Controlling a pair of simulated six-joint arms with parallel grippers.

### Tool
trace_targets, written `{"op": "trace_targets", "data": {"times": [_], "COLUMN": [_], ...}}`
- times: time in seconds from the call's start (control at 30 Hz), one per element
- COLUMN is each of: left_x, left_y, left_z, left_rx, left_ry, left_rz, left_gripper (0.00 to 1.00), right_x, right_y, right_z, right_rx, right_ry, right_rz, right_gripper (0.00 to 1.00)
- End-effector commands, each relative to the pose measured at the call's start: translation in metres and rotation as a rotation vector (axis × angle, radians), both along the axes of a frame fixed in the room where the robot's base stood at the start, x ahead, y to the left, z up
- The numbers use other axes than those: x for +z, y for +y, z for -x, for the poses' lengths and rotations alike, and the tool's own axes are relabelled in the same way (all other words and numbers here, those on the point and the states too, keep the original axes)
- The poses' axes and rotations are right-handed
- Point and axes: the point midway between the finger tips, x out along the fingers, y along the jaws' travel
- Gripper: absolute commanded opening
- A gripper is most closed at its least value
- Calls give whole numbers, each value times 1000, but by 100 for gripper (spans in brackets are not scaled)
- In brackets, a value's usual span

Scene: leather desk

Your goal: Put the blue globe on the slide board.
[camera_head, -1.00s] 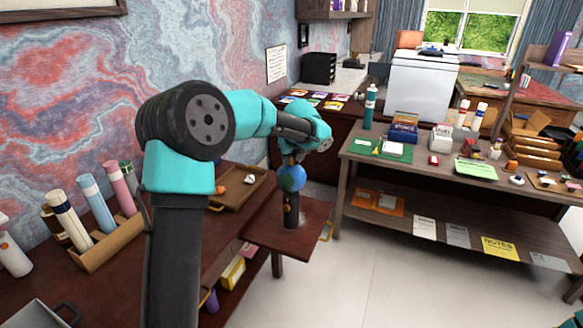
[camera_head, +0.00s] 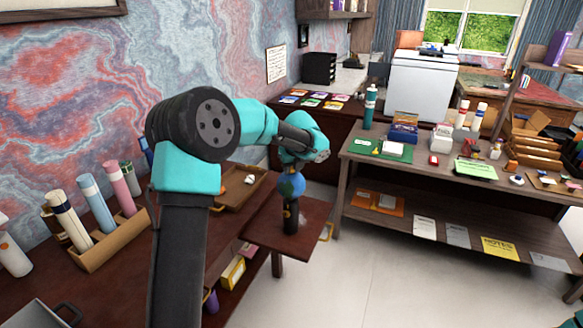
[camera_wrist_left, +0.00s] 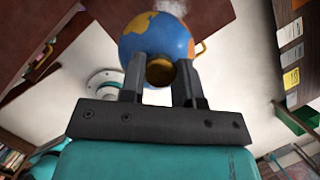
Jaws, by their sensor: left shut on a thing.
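The blue globe (camera_head: 290,185), with orange and yellow land, is in my left gripper (camera_head: 291,166) over the slide board (camera_head: 262,226), the brown board sticking out from the left desk. In the left wrist view my left gripper (camera_wrist_left: 158,85) is shut on a gold round part of the globe (camera_wrist_left: 155,36). A dark upright piece (camera_head: 291,217) shows directly under the globe, over the board; I cannot tell whether it belongs to the globe or touches the board. The slide board also shows in the wrist view (camera_wrist_left: 212,14), partly hidden by the globe. My right gripper is not in view.
A tray (camera_head: 232,196) lies on the desk behind the slide board. A rack (camera_head: 108,245) with several rolled tubes stands at left. The long table (camera_head: 420,166) at right holds many small things. Bare floor (camera_head: 390,275) lies between desk and table.

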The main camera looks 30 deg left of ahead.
Motion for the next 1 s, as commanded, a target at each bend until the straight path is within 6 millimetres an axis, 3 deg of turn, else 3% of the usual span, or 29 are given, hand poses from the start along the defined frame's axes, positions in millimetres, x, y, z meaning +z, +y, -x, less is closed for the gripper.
{"op": "trace_targets", "data": {"times": [0.17,0.2,0.43,0.77,1.0], "left_x": [-2,-3,-3,-1,21], "left_y": [0,0,0,0,-7], "left_z": [0,0,0,0,5], "left_rx": [0,0,0,0,0], "left_ry": [-1,0,0,0,-4], "left_rz": [-1,0,0,0,0], "left_gripper": [0,32,54,56,56], "right_x": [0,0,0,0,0], "right_y": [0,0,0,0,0], "right_z": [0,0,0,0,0], "right_rx": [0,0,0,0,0], "right_ry": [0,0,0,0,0], "right_rz": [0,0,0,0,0], "right_gripper": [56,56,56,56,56]}}
